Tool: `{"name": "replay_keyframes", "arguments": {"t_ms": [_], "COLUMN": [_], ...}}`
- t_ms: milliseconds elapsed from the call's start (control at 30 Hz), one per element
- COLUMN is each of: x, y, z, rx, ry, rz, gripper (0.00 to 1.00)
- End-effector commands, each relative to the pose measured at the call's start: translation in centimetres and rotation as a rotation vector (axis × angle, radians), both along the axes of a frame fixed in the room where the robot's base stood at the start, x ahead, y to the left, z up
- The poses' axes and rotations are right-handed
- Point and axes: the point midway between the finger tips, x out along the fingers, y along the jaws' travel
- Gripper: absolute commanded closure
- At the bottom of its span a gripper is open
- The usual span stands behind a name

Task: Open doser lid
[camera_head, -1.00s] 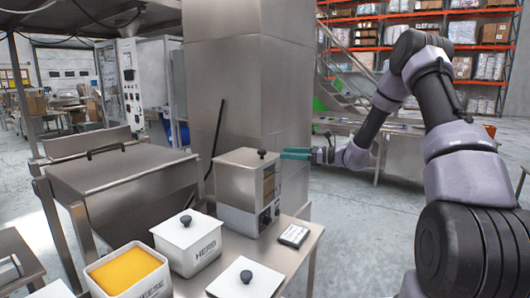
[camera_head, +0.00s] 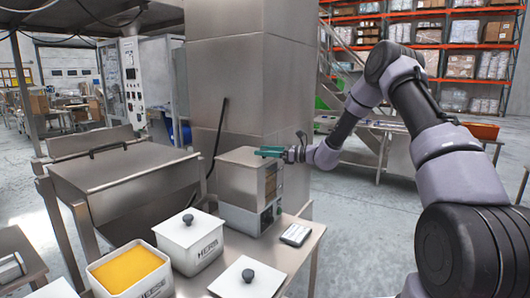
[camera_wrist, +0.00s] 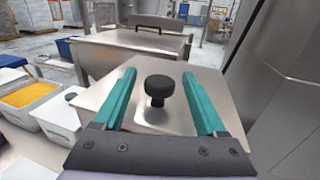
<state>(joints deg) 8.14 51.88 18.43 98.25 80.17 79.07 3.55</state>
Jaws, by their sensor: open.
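The doser (camera_head: 240,190) is a steel box with a clear window on its right side, standing on the steel table. Its flat lid (camera_wrist: 150,118) is on, with a black round knob (camera_wrist: 159,88) on top. My gripper (camera_head: 270,152) is at the top of the doser. In the wrist view my gripper (camera_wrist: 158,75) is open, with one teal finger on each side of the knob and visible gaps between. In the head view the fingers hide the knob.
A white lidded HERB box (camera_head: 190,250), an open box of yellow powder (camera_head: 105,262), a loose white lid (camera_head: 228,284) and a small dark device (camera_head: 295,235) are near the doser. A steel column (camera_head: 230,75) rises behind it. A large steel hopper (camera_head: 120,180) stands left.

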Motion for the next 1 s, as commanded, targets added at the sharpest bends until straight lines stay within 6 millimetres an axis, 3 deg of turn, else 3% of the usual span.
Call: {"name": "replay_keyframes", "arguments": {"t_ms": [167,367,1000], "x": [0.01,-0.01,0.00], "y": [-0.01,-0.03,-0.06], "z": [0.01,0.02,0.03], "rx": [0.000,0.000,0.000], "ry": [0.000,-0.001,-0.001], "rz": [0.000,0.000,0.000], "gripper": [0.27,0.99,1.00]}}
